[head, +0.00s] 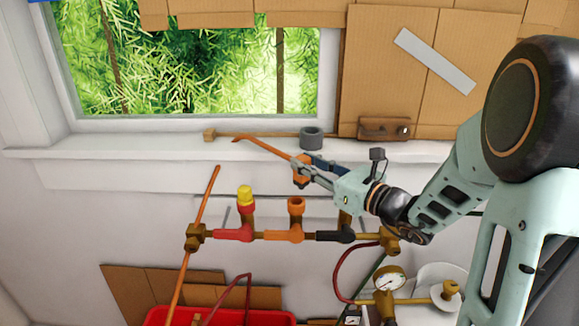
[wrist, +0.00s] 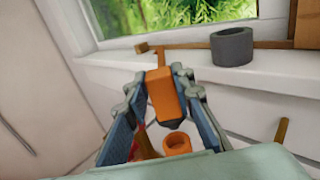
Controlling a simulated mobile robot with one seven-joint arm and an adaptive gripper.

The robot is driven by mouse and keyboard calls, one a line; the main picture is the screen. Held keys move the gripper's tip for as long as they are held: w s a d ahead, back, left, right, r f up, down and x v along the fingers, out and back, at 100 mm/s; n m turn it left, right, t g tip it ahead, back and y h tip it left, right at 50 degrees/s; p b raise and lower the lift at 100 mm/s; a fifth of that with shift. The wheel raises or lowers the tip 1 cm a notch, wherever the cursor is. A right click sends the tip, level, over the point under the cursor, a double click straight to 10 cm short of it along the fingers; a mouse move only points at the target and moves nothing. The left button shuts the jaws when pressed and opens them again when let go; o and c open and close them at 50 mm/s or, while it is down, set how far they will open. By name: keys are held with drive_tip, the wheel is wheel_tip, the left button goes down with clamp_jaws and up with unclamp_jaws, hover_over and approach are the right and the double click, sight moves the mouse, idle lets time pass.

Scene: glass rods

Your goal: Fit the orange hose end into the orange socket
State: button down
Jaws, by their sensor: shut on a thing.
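My gripper (head: 305,168) is shut on the orange hose end (head: 300,178), above the manifold. In the wrist view the hose end (wrist: 161,93) is a squared orange block between the two blue finger pads, with a dark tip below. An orange hose (head: 265,147) runs from it up and left towards the sill. The orange socket (head: 296,205) stands upright on the manifold, its round mouth facing up. In the head view the hose end is above the socket with a small gap. In the wrist view the socket (wrist: 177,144) shows below the hose end, apart from it.
A red fitting with a yellow cap (head: 245,200) stands left of the socket. A grey ring (head: 311,138) sits on the window sill (head: 100,150). A pressure gauge (head: 390,280) is lower right.

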sight(303, 185)
drive_tip(key=shift+w+a+r, duration=0.15)
drive_tip(key=shift+a, duration=0.2)
drive_tip(key=shift+w+a+r, duration=0.1)
drive_tip(key=shift+a, duration=0.25)
drive_tip(key=shift+d+f+b, duration=0.1)
drive_tip(key=shift+f+b, duration=2.15)
drive_tip(key=shift+f, duration=0.5)
drive_tip(key=shift+f+b, duration=0.6)
drive_tip(key=shift+b, duration=0.1)
drive_tip(key=c, duration=1.9)
unclamp_jaws()
drive_tip(key=shift+c, duration=0.2)
drive_tip(key=shift+s, duration=0.1)
drive_tip(key=v, duration=1.1)
drive_tip(key=shift+p, duration=0.3)
drive_tip(key=shift+r, duration=0.1)
